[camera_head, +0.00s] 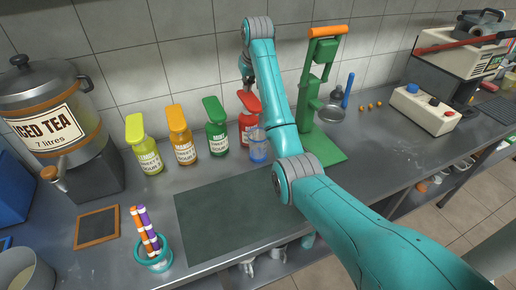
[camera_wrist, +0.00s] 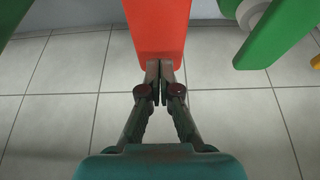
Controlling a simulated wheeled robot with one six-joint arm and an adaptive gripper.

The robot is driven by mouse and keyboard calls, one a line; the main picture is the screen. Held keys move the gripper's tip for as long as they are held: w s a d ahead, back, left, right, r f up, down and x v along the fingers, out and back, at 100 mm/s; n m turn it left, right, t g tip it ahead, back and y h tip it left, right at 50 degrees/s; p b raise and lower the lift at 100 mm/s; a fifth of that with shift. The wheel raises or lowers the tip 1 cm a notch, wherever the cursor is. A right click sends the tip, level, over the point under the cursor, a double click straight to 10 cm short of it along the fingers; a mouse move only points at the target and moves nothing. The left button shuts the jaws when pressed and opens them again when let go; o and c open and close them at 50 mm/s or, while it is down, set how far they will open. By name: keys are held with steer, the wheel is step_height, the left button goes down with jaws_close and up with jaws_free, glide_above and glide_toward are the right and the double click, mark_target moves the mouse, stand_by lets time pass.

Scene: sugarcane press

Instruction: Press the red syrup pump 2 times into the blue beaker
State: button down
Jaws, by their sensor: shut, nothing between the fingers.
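The red syrup pump (camera_head: 246,128) stands at the right end of a row of bottles by the wall, partly hidden by my arm. Its red pump head (camera_wrist: 160,28) fills the top middle of the wrist view. The blue beaker (camera_head: 259,148) stands in front of the red bottle, close to its spout side, and its right part is near my arm. My gripper (camera_wrist: 159,70) is shut and empty, with its fingertips at the near edge of the red head in the picture. I cannot tell whether they touch it. In the head view my gripper (camera_head: 247,80) is above the red pump.
Green (camera_head: 216,138), orange (camera_head: 181,145) and yellow (camera_head: 145,155) pump bottles stand left of the red one. A green press (camera_head: 308,95) stands close on the right. A dark mat (camera_head: 235,220) lies clear in front.

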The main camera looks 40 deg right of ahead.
mark_target(248, 96)
steer(key=shift+f, duration=0.15)
steer(key=shift+f, duration=2.15)
steer(key=shift+r, duration=2.3)
steer(key=shift+r, duration=0.1)
